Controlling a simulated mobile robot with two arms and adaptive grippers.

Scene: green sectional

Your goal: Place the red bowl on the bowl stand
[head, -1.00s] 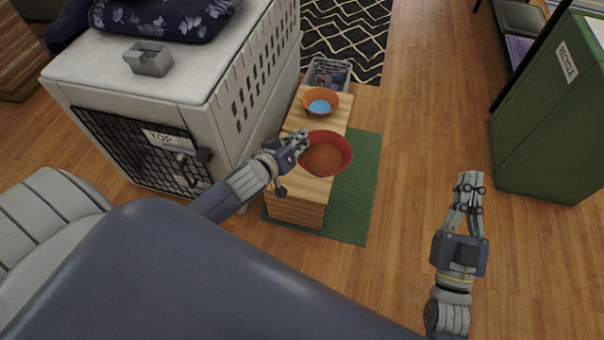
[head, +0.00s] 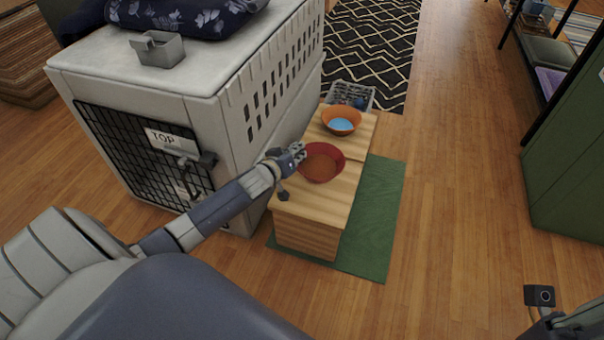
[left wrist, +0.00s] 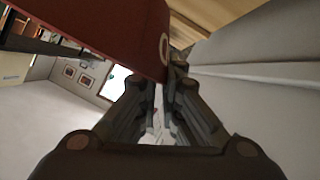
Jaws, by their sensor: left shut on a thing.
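My left gripper (head: 298,153) is shut on the bowl's left rim. In the left wrist view the bowl's red wall (left wrist: 110,30) fills the upper left, its edge between the fingertips (left wrist: 168,72). My right gripper is out of view; only part of that arm shows in the lower right corner.
An orange bowl (head: 341,120) with blue inside sits at the stand's far end. A grey crate (head: 215,125) stands close on the left. A green mat (head: 375,220) lies under the stand, a basket (head: 350,96) behind it.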

